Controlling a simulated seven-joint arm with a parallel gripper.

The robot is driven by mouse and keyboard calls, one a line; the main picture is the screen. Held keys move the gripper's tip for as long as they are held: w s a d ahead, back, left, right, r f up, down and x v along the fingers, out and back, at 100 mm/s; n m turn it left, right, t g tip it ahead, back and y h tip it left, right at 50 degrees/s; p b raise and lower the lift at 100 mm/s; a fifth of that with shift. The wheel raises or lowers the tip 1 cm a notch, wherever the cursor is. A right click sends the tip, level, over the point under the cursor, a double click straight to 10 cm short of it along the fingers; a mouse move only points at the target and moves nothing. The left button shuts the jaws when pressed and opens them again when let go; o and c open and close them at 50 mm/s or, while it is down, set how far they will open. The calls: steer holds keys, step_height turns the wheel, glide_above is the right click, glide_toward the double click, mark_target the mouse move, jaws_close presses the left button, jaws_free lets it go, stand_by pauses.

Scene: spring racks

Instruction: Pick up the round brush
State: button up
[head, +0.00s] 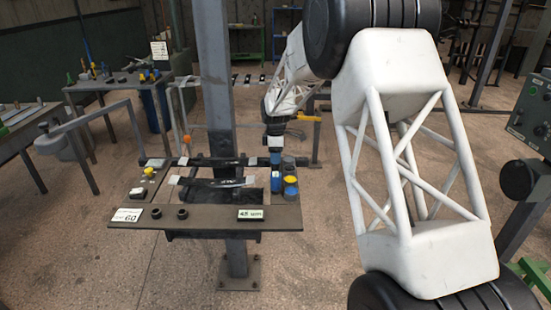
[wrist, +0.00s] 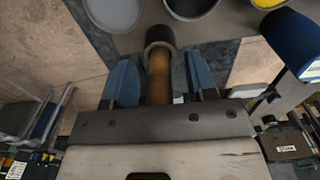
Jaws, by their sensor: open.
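In the wrist view a brown, wood-coloured rod (wrist: 159,78) with a dark round collar (wrist: 160,38) at its far end lies between my fingers. It looks like the round brush, but I cannot tell for sure. My gripper (wrist: 155,82) is open, with one blue finger on each side of the rod and a visible gap on both sides. In the head view my gripper (head: 275,172) is at the right part of the small bench (head: 205,222), beside the cans. The brush cannot be made out there.
A blue can with a yellow top (head: 291,188) stands close right of my gripper, and it also shows in the wrist view (wrist: 296,42). Dark bars (head: 212,181) cross the bench's middle. A grey post (head: 217,90) rises behind it. A label (head: 251,214) sits on the front edge.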

jaws_close()
stand_by(0.4)
steer(key=shift+r, duration=5)
